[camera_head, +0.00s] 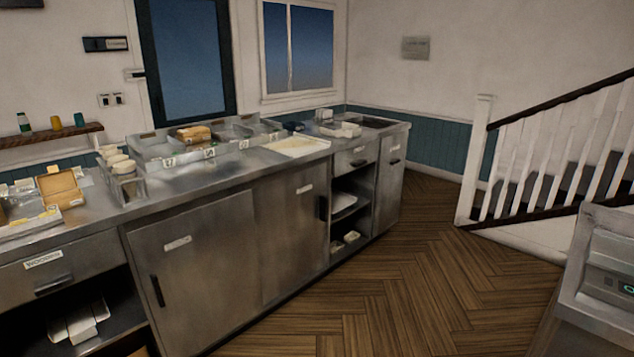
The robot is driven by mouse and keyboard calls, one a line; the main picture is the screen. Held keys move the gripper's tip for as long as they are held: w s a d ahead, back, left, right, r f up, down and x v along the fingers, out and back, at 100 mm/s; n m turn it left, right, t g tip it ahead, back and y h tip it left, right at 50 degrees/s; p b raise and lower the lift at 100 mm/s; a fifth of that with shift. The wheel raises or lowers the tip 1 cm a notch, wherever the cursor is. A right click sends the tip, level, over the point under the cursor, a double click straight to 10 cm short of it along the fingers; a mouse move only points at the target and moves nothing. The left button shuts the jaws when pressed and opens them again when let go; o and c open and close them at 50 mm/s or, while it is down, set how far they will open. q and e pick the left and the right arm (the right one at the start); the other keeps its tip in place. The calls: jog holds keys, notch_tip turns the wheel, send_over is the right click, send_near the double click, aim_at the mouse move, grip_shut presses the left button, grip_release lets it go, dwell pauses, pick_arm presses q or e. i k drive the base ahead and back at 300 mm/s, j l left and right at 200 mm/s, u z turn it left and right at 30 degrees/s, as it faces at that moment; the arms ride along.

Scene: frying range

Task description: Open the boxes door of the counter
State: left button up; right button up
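The stainless steel counter (222,191) runs from the lower left to the middle of the head view. Its front has a wide left door (205,275) with a dark handle (157,291) at its left edge, a middle door (290,235) with a dark handle (323,208) at its right edge, and a narrow right door (389,192). All three look shut. Each carries a small label, too small to read, so I cannot tell which is the boxes door. Neither of my grippers is in view.
Open shelves with white containers (344,202) lie between the middle and right doors. A drawer and an open bay with white boxes (80,326) are at the left. The wooden floor (410,275) before the counter is clear. A steel appliance (607,290) stands at right, below stairs.

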aim_at(291, 211)
jog(key=i+l, duration=0.15)
jog(key=i, duration=0.55)
jog(key=i+l+u, duration=0.1)
jog(key=i, duration=0.65)
jog(key=i+l+u, duration=0.55)
jog(key=i+l, duration=0.4)
jog(key=i+l+u, duration=0.15)
jog(key=l, duration=0.3)
jog(key=i, duration=0.1)
